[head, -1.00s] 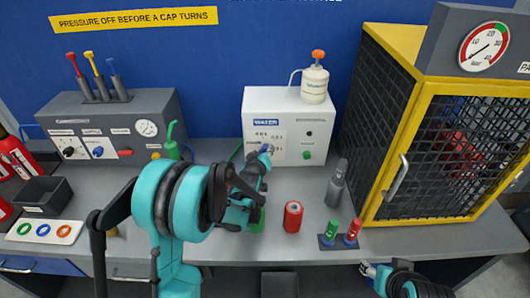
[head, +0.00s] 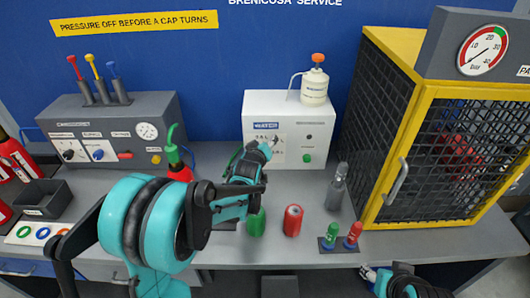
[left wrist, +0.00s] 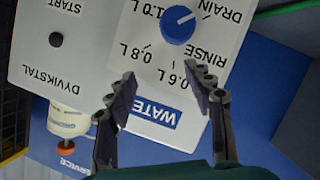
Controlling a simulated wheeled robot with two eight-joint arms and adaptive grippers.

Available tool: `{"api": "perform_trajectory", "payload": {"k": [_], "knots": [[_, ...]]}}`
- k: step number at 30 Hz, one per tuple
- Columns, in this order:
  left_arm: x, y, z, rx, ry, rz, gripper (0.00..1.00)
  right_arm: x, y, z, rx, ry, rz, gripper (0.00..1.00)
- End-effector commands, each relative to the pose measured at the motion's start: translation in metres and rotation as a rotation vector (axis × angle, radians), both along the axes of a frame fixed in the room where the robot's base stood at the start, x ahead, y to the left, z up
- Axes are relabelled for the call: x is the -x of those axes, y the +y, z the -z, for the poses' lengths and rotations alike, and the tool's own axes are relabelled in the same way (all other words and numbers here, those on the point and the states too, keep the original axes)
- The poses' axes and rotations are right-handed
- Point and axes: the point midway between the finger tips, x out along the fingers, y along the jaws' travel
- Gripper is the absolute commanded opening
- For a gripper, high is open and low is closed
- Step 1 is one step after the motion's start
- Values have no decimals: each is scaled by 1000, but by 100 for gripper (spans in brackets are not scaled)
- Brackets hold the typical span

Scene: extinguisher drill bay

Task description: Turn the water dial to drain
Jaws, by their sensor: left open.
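The white water box (head: 290,135) stands at the back of the bench. In the left wrist view its panel is upside down, with the blue water dial (left wrist: 180,25) at the top. The white line on the dial points up and right, toward the DRAIN mark. The labels RINSE, 0.6 L, 0.8 L and 1.0 L lie around it. My left gripper (left wrist: 160,74) is open and empty, its fingertips apart from the dial. In the head view the left gripper (head: 265,150) is in front of the panel and hides the dial. My right gripper (head: 369,272) is low at the bench's front edge, its jaws unclear.
A white bottle (head: 314,85) with an orange top stands on the box. A green cylinder (head: 256,223), a red cylinder (head: 293,220) and a grey bottle (head: 337,187) stand in front. A yellow-framed cage (head: 440,150) fills the right; a grey console (head: 110,130) stands left.

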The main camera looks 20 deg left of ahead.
Motion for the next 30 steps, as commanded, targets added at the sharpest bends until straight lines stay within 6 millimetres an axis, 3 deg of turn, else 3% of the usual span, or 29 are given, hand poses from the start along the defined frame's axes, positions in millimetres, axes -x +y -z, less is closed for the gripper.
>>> {"api": "perform_trajectory", "payload": {"k": [3, 7, 22, 26, 30], "knots": [[1, 0, -22, 0, 0, 0, 52, 0, 0, 0, 0, 0, 0, 53], [0, 0, -36, 0, 0, 0, 52, 0, 0, 0, 0, 0, 0, 53], [7, -1, -44, -10, 12, 4, 52, 0, 0, 0, 0, 0, 0, 53], [40, -5, -51, -56, 75, 27, 52, 0, 0, 0, 0, 0, 0, 53], [106, -11, -53, -148, 193, 81, 52, 0, 0, 0, 0, 0, 0, 53]]}}
